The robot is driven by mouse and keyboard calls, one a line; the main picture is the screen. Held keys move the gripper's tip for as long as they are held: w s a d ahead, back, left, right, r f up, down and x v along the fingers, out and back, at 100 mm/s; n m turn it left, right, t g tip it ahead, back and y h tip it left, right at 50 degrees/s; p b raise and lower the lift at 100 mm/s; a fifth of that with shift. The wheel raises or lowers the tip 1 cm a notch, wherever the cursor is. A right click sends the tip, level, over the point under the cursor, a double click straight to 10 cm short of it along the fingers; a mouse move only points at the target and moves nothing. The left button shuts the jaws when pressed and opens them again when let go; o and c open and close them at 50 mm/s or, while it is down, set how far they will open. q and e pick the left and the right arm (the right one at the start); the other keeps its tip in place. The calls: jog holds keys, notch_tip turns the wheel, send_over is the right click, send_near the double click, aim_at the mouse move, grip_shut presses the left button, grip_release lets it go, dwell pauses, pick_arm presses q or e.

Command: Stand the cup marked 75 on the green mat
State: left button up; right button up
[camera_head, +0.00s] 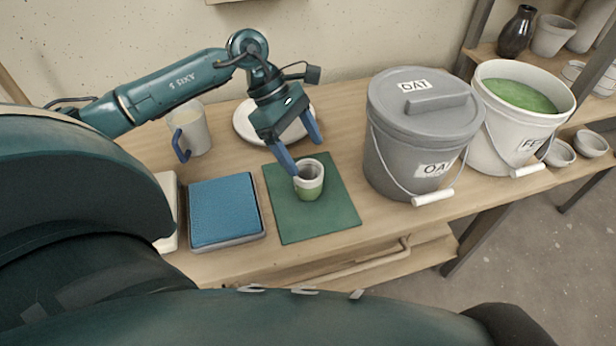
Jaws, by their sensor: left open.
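A small cup (309,182), cream at the top and green below, stands upright on the green mat (290,222). No number is readable on the side of it that shows. My left gripper (306,158) is open, with its two blue fingers just behind and above the cup's rim. One fingertip is close to the rim's left side; I cannot tell whether it touches. My right gripper is not in view.
A blue pad in a grey tray (222,243) lies left of the mat. Behind are a white mug (194,128) with a blue handle and a white plate (244,128). A lidded grey bucket (400,150) and a white bucket (486,135) holding green glaze stand right.

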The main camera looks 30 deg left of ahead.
pick_arm(q)
jog(key=s+d+n+h, duration=0.2)
jog(key=s+d+h, duration=0.1)
jog(key=d, duration=0.4)
jog(key=s+d+n+h, duration=0.1)
jog(key=s+d+h, duration=0.1)
jog(key=d+h, duration=0.3)
jog(key=s+d+r+n+t+h, duration=0.2)
jog(key=d+r+n+t+h, duration=0.5)
jog(key=n, duration=1)
jog(key=s+a+f+n+t+y, duration=0.2)
jog(key=f+n+y, duration=0.4)
jog(key=n, duration=0.9)
jog(key=s+a+f+n+t+y, duration=0.3)
jog(key=n+y, duration=0.7)
jog(key=n, duration=0.5)
notch_tip(320, 180, down, 3)
jog(key=shift+s+a+f+n+t+y, duration=0.2)
jog(key=shift+s+a+n+t+y, duration=0.15)
jog(key=shift+a+t, duration=0.55)
jog(key=shift+w+d, duration=0.1)
jog(key=shift+d, duration=0.05)
